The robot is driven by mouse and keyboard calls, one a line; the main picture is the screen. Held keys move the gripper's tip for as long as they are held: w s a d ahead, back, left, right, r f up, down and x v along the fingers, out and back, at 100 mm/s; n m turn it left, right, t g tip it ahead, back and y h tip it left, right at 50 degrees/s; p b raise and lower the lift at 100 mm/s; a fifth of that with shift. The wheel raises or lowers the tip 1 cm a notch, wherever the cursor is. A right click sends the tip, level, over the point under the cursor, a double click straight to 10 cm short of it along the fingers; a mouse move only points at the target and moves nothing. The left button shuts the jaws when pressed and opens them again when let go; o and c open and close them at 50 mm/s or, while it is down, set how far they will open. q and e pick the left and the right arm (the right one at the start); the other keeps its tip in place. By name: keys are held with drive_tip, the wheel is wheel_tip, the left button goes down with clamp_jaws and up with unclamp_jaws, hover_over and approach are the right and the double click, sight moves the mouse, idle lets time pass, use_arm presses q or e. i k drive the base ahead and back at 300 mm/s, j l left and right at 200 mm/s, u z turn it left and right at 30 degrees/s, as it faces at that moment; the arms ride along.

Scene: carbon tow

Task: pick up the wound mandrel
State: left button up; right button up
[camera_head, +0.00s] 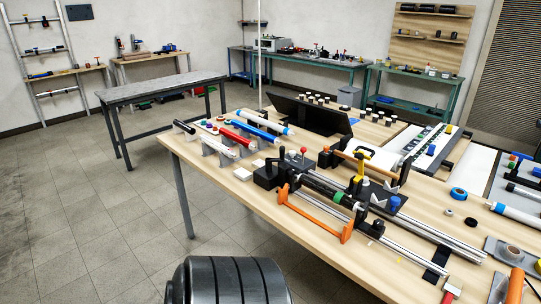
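A long winding rig (268,176) stands on the wooden table, with a black headstock at its left end and bright rails running to the lower right. A dark rod with a green band (337,198) lies along the rig; it looks like the wound mandrel, though its winding is too small to make out. An orange handle-like bar (312,219) runs along the rig's near side. Several tubes lie on small stands to the left of the rig: a black one (184,127), a white one (216,145), a red one (238,138) and a blue one (257,128). Neither gripper is in view.
The wooden table (232,192) has a bare strip along its near left edge. A black panel (310,115) stands behind the rig. White sheets, a blue tape roll (458,193) and tools crowd the right side. A grey-topped table (160,89) stands behind left, with open floor between.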

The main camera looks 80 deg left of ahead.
sight(337, 197)
drive_tip(key=u, duration=0.45)
drive_tip(key=i+u, duration=0.1)
drive_tip(key=u, duration=0.4)
drive_tip(key=i+u, duration=0.1)
drive_tip(key=u, duration=0.85)
drive_tip(key=i+u, duration=0.1)
drive_tip(key=u, duration=0.35)
drive_tip(key=i+l, duration=0.3)
drive_tip(key=l, duration=0.15)
drive_tip(key=i+l+u, duration=0.15)
drive_tip(key=i+l, duration=0.2)
drive_tip(key=l+z, duration=0.1)
drive_tip(key=z, duration=1.25)
drive_tip(key=u, duration=1.35)
drive_tip(key=j+z, duration=0.1)
drive_tip(key=z, duration=0.3)
drive_tip(key=j+z, duration=0.15)
drive_tip(key=z, duration=0.2)
drive_tip(key=j+z, duration=0.2)
drive_tip(key=j, duration=0.25)
drive_tip(key=k+j+z, duration=0.2)
drive_tip(key=j, duration=0.3)
drive_tip(key=j+z, duration=0.2)
drive_tip(key=j, duration=0.25)
drive_tip(key=k+j+z, duration=0.2)
drive_tip(key=j, duration=0.25)
drive_tip(key=i, duration=0.05)
